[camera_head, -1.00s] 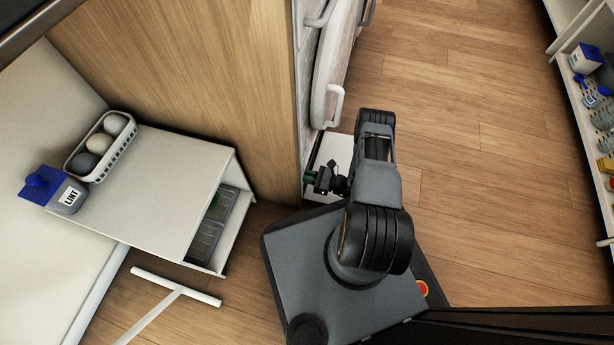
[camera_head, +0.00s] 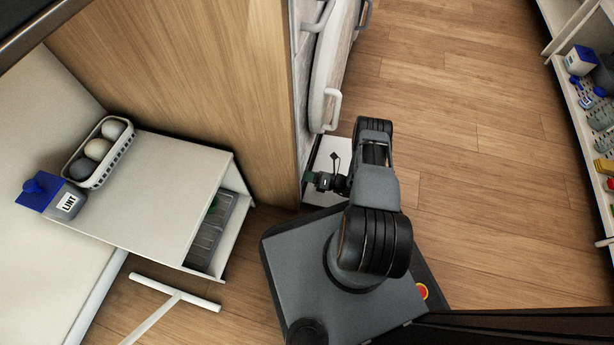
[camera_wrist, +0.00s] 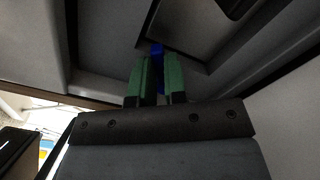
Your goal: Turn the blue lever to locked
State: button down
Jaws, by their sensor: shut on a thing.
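The blue lever (camera_wrist: 156,50) shows in the wrist view at the upper middle, mostly between and beyond the green fingertips. My gripper (camera_wrist: 157,78) is shut on it. The fingers cover most of the lever, so I cannot tell its angle or any lock marking. In the head view my gripper (camera_head: 311,178) reaches left, low beside the end of the wooden panel, under the appliance front. The lever cannot be made out in the head view.
A wooden panel (camera_head: 190,80) stands left of my arm. A white cabinet (camera_head: 150,190) holds an egg-like rack (camera_head: 98,150) and a LINT box (camera_head: 58,196). White handles (camera_head: 333,108) jut out above my gripper. Shelving (camera_head: 590,120) lines the right. The floor between is clear.

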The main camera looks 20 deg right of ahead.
jog(key=m, duration=0.1)
jog(key=f+m, duration=0.1)
jog(key=m, duration=0.1)
jog(key=shift+w+d+m, duration=0.15)
jog(key=shift+d+m, duration=0.05)
jog(key=shift+m, duration=0.1)
jog(key=shift+w+f+m, duration=0.1)
jog(key=shift+f+m, duration=0.15)
jog(key=shift+m, duration=0.6)
jog(key=shift+f+m, duration=0.25)
jog(key=shift+m, duration=0.6)
jog(key=c, duration=1.4)
grip_release()
jog(key=shift+c, duration=0.2)
jog(key=shift+d, duration=0.1)
